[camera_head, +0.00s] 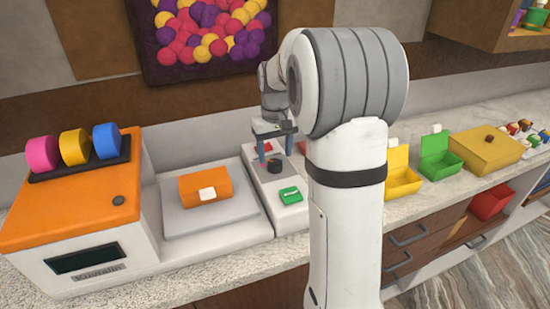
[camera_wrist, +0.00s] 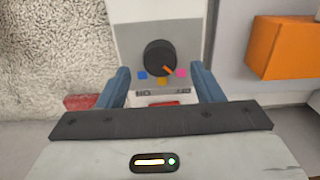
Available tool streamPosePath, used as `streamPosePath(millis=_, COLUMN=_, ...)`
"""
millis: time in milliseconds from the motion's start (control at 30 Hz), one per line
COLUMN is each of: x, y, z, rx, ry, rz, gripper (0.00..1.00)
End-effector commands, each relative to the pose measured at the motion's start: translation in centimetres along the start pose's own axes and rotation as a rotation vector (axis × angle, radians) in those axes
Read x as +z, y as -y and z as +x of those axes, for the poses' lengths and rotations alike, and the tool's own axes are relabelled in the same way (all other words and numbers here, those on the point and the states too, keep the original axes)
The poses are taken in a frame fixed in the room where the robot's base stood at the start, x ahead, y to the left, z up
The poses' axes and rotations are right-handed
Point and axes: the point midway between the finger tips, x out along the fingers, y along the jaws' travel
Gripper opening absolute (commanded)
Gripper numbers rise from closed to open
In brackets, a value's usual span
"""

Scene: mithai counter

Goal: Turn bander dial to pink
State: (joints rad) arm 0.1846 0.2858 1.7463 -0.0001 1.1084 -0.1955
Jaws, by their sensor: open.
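The bander dial (camera_wrist: 160,56) is a round black knob with an orange pointer, on a light panel in the wrist view. A blue mark (camera_wrist: 142,75), a yellow mark (camera_wrist: 162,82) and a pink mark (camera_wrist: 181,73) lie along its near side. The pointer aims between the yellow and pink marks. In the head view the dial (camera_head: 274,166) sits on the white bander panel (camera_head: 256,179). My gripper (camera_head: 275,151) is open above the dial. In the wrist view its blue fingers (camera_wrist: 161,76) stand apart on either side, with nothing between them; I cannot tell whether they touch the dial.
A green button (camera_head: 290,196) is in front of the dial and a red piece (camera_head: 267,147) behind it. Left is the orange-topped machine (camera_head: 70,212) with pink, yellow and blue rolls. An orange box (camera_head: 205,186) lies on a grey plate. Yellow (camera_head: 402,181) and green boxes stand right.

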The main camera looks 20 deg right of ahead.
Motion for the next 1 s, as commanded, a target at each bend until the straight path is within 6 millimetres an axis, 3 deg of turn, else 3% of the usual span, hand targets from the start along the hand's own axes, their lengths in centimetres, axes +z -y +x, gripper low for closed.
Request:
streamPosePath(millis=100, x=-0.1, y=0.0, z=-2.2, rx=0.001, ry=-0.004, rz=0.000, gripper=0.60)
streamPosePath(millis=300, x=-0.1, y=0.0, z=-4.4, rx=0.001, ry=-0.002, rz=0.000, gripper=0.60)
streamPosePath(millis=833, x=0.0, y=0.0, z=-4.8, rx=0.000, ry=0.000, rz=0.000, gripper=0.60)
streamPosePath(millis=1000, x=2.1, y=1.2, z=-5.5, rx=0.004, ry=-0.023, rz=-0.001, gripper=0.60)
